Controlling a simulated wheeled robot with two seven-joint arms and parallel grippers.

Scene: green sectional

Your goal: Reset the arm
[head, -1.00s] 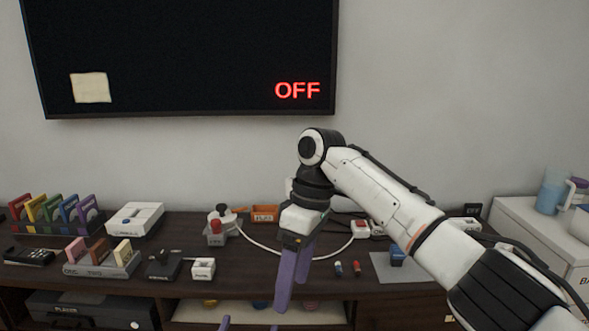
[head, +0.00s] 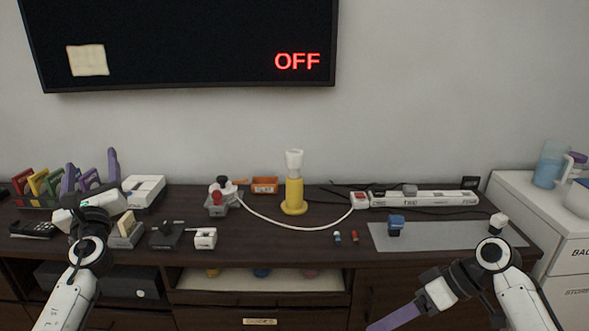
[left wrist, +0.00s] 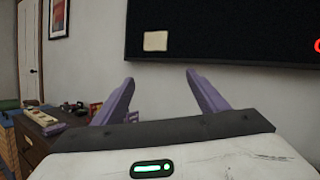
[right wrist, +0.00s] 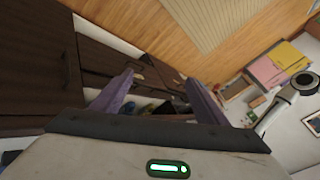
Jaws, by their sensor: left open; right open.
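My left gripper (head: 91,170) is raised at the left, in front of the row of coloured pieces. Its purple fingers are apart with nothing between them, as the left wrist view (left wrist: 159,82) also shows. My right arm is folded at the lower right, with its gripper (head: 385,322) low in front of the cabinet and partly cut off by the bottom edge. In the right wrist view (right wrist: 159,80) its fingers are apart and empty, pointing towards the cabinet front and floor.
The dark cabinet top (head: 330,238) holds a yellow bottle-like object with a white top (head: 294,195), a white power strip (head: 420,199), a grey mat (head: 435,240) and an orange tray (head: 264,185). A switched-off screen (head: 180,40) hangs above. A white drawer unit (head: 540,215) stands right.

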